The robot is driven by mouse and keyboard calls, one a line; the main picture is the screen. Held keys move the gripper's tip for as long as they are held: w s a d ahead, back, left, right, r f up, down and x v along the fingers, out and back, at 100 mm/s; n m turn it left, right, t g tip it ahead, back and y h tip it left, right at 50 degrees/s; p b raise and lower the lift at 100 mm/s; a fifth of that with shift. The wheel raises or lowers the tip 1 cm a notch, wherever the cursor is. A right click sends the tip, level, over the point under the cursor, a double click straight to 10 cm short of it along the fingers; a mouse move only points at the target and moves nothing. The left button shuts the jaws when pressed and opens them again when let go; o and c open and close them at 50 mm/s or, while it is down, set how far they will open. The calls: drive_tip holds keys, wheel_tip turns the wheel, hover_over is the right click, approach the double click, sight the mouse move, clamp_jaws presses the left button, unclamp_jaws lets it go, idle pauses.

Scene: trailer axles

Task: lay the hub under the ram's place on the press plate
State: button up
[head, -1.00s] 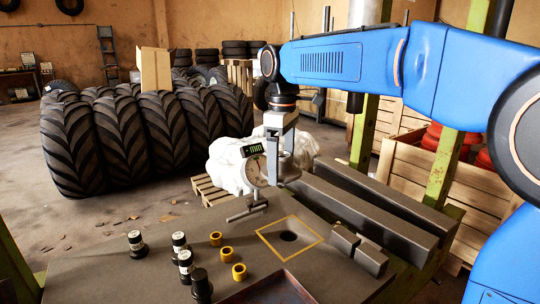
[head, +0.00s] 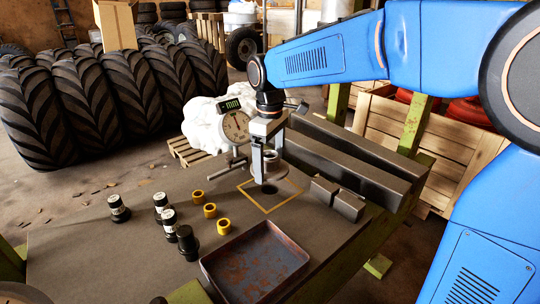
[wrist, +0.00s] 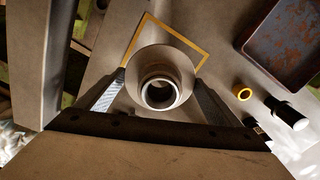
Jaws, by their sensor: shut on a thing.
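My gripper (head: 265,165) is shut on the hub (head: 271,164), a grey flanged ring with a round bore. The hub is held over the yellow square outline (head: 292,199) on the press plate (head: 110,258). I cannot tell whether a gap remains between hub and plate.
A dial gauge (head: 236,127) stands close left of my gripper. Dark cylinders (head: 187,243) and several yellow rings (head: 223,226) stand left of the square. A rusty tray (head: 255,262) lies in front. Two grey blocks (head: 347,206) and long beams (head: 345,165) lie right and behind.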

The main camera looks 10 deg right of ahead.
sight(270, 172)
drive_tip(key=shift+f, duration=1.9)
drive_tip(key=shift+f, duration=0.6)
drive_tip(key=o, duration=1.9)
wheel_tip(270, 172, up, 17)
drive_tip(key=s+d+f+m+t, duration=0.1)
drive_tip(key=s+d+f+m, duration=0.2)
drive_tip(key=s+d, duration=0.45)
drive_tip(key=s+d+f+m+t, duration=0.2)
drive_tip(key=s+d+m, duration=0.1)
drive_tip(key=s+d, duration=0.4)
drive_tip(key=s+d+f+m, duration=0.1)
drive_tip(key=s+d+f, duration=0.1)
drive_tip(key=s+f, duration=0.1)
drive_tip(key=s+d+f+m+t, duration=0.1)
drive_tip(key=s+d+f+m, duration=0.1)
drive_tip(key=s+d+f, duration=0.1)
drive_tip(key=s+d+f+m, duration=0.2)
drive_tip(key=s+f, duration=0.3)
drive_tip(key=f, duration=0.1)
drive_tip(key=shift+d+t, duration=0.3)
drive_tip(key=shift+t, duration=0.1)
